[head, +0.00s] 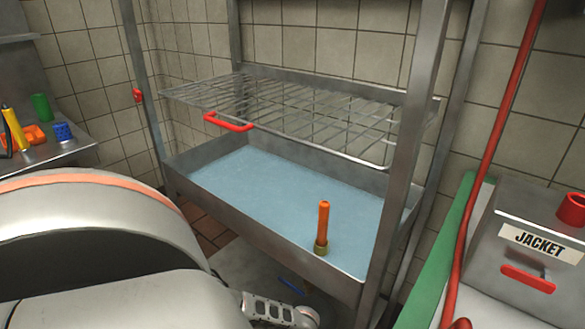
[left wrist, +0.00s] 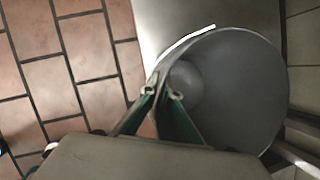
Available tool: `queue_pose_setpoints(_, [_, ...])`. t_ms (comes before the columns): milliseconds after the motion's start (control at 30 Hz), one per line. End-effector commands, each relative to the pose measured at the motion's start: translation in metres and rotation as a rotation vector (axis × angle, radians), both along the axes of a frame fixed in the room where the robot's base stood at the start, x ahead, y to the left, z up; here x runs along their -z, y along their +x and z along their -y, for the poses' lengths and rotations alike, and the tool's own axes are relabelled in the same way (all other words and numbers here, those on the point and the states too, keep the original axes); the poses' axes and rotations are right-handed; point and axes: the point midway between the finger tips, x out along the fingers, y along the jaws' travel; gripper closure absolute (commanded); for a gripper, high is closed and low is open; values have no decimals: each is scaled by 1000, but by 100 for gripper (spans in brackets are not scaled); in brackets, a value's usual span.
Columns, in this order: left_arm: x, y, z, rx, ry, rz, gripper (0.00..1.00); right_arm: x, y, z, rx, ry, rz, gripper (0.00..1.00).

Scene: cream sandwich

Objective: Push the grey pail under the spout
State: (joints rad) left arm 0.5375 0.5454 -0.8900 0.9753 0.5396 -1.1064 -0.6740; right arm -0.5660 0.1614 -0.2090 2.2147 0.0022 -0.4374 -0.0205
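The grey pail (left wrist: 235,85) shows in the left wrist view as a wide round vessel seen from above, with a bright rim at its upper left. A paler rounded shape shows inside it near the fingers. My left gripper (left wrist: 162,93) has its two green fingers apart at the pail's left edge. The rim passes between or just under the fingertips; I cannot tell whether they touch it. The pail is not visible in the head view, where my large arm covers the lower left. I cannot make out a spout in either view. My right gripper is out of view.
A steel basin (head: 245,215) of bluish liquid holds an upright orange tube (head: 323,222). A wire rack (head: 300,108) with a red handle (head: 228,122) is above it. A metal box labelled JACKET (head: 515,255) stands at right. Red-brown tiles (left wrist: 60,70) lie left of the pail.

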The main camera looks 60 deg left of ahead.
Motion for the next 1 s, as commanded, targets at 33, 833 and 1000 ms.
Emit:
queue_pose_setpoints(33, [0, 0, 0, 0, 0, 0, 100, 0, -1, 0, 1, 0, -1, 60])
queue_pose_setpoints(833, [-9, -2, 5, -1, -3, 0, 76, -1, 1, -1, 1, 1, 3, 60])
queue_pose_setpoints(1000, [-28, -4, 11, 1, -1, 0, 76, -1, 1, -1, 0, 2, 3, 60])
